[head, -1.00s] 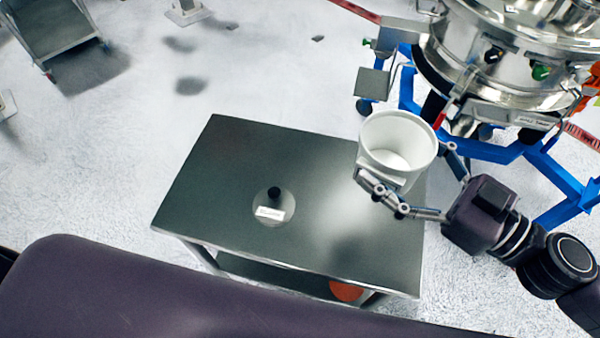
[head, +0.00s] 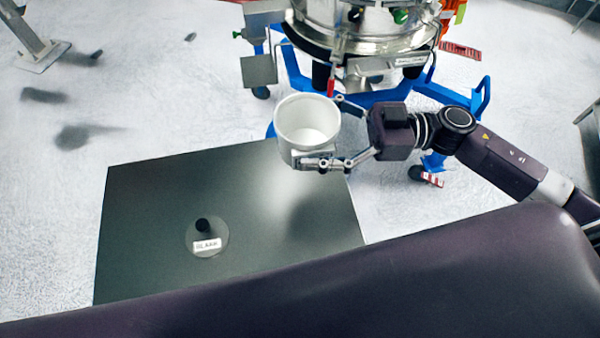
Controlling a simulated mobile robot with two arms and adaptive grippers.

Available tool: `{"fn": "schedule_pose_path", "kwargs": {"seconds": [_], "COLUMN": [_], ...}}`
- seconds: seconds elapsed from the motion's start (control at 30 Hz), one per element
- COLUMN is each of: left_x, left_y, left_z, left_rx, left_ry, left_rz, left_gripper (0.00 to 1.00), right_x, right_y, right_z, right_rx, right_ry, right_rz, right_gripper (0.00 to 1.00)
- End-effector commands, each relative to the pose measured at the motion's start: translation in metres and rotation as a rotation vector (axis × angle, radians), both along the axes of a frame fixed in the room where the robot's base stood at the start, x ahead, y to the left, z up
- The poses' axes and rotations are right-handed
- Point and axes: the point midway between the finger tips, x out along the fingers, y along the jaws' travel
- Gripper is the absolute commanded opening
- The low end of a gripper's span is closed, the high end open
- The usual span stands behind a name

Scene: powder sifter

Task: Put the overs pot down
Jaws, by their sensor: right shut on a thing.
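The overs pot (head: 303,118) is a white, open-topped round pot, upright and empty as far as I can see inside. My right gripper (head: 326,131) is shut on it from the right, one finger on the near side and one on the far side. The pot is over the far right corner of a dark metal table (head: 160,200). A shadow lies on the table to the right of its middle, and the pot appears to be held above the top. My left gripper is not in view.
A round lid with a black knob and a white label (head: 207,238) lies on the table's left half. The steel sifter (head: 365,30) on a blue wheeled frame (head: 290,65) stands just behind the pot. The table's middle and far left are clear.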

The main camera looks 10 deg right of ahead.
Motion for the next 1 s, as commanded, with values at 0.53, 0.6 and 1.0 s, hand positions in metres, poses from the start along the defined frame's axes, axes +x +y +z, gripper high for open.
{"fn": "schedule_pose_path", "kwargs": {"seconds": [0.53,0.6,1.0], "left_x": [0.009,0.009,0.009], "left_y": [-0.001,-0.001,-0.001], "left_z": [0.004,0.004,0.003], "left_rx": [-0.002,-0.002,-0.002], "left_ry": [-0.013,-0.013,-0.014], "left_rz": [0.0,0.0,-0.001], "left_gripper": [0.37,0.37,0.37], "right_x": [0.0,0.0,0.0], "right_y": [0.0,0.001,0.0], "right_z": [-0.116,-0.12,-0.156], "right_rx": [0.002,0.002,0.001], "right_ry": [-0.001,-0.001,-0.002], "right_rz": [-0.001,0.0,0.0], "right_gripper": [0.54,0.54,0.54]}}
